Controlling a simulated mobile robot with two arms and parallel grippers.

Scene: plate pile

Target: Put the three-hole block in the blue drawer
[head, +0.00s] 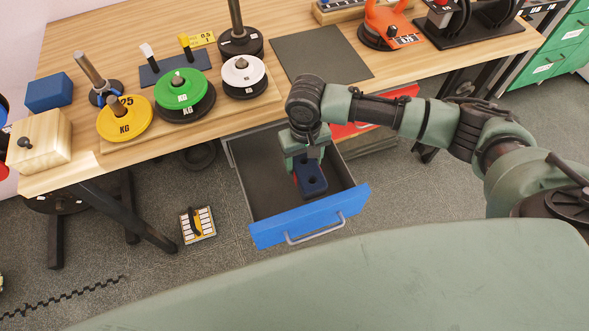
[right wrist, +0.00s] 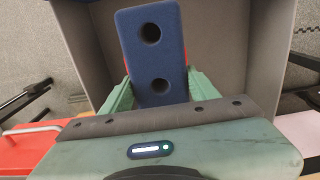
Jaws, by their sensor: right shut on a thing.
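The dark blue block (head: 312,178) is inside the open blue drawer (head: 275,233), over its grey floor. My right gripper (head: 303,167) reaches down into the drawer and is shut on the block. In the right wrist view the block (right wrist: 154,60) sits between the green fingers of my right gripper (right wrist: 160,92) and shows two holes; its near end is hidden by the gripper. The grey drawer walls (right wrist: 226,55) surround it there. I cannot tell whether the block touches the drawer floor. My left gripper is out of view.
The wooden table (head: 220,135) stands above the drawer and holds weight plates on posts, a dark mat (head: 318,52) and a blue box (head: 48,92). A red drawer (head: 345,130) is beside the blue one. A small patterned item (head: 198,225) lies on the floor.

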